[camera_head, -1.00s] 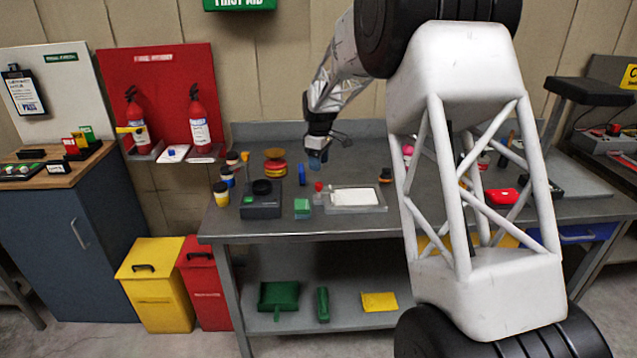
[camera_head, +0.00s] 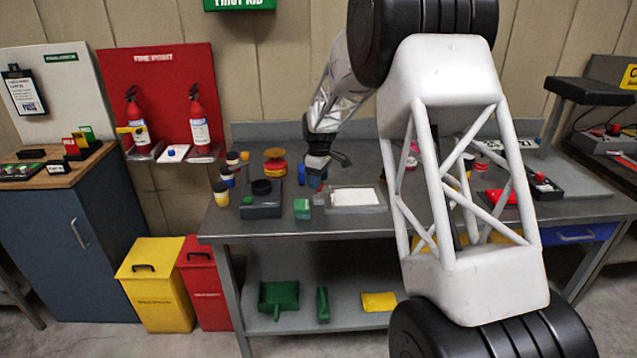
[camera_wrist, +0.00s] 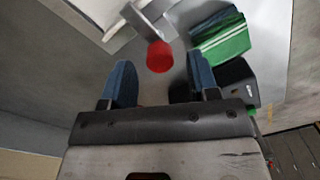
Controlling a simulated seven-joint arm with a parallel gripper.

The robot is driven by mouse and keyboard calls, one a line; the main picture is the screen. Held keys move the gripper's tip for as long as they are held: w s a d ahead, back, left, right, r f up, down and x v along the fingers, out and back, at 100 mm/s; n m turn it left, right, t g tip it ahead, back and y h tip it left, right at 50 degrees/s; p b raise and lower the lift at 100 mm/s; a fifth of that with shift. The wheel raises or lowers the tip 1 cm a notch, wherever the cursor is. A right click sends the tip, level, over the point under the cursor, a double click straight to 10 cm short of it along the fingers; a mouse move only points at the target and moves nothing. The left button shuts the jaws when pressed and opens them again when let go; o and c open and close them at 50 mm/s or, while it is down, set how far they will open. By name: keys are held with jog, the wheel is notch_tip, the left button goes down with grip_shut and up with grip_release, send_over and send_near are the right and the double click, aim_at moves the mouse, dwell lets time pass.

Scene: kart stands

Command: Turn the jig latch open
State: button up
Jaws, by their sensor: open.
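The jig (camera_head: 384,208) is a grey plate bearing a white sheet, on the bench. Its latch shows in the wrist view as a grey bar (camera_wrist: 140,22) with a round red knob (camera_wrist: 159,57) at its end. My gripper (camera_head: 316,181) is low over the jig's left end, with blue fingers pointing down. In the wrist view my gripper (camera_wrist: 160,64) is open, and the red knob appears between the two fingertips, with space on both sides. I cannot tell how far below the tips it is. In the head view the gripper hides the knob.
A dark box (camera_head: 262,205) is further left. A red and yellow stacked item (camera_head: 275,165) and several jars stand behind.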

jog(key=shift+f, duration=0.7)
jog(key=c, duration=0.9)
jog(key=shift+c, duration=0.2)
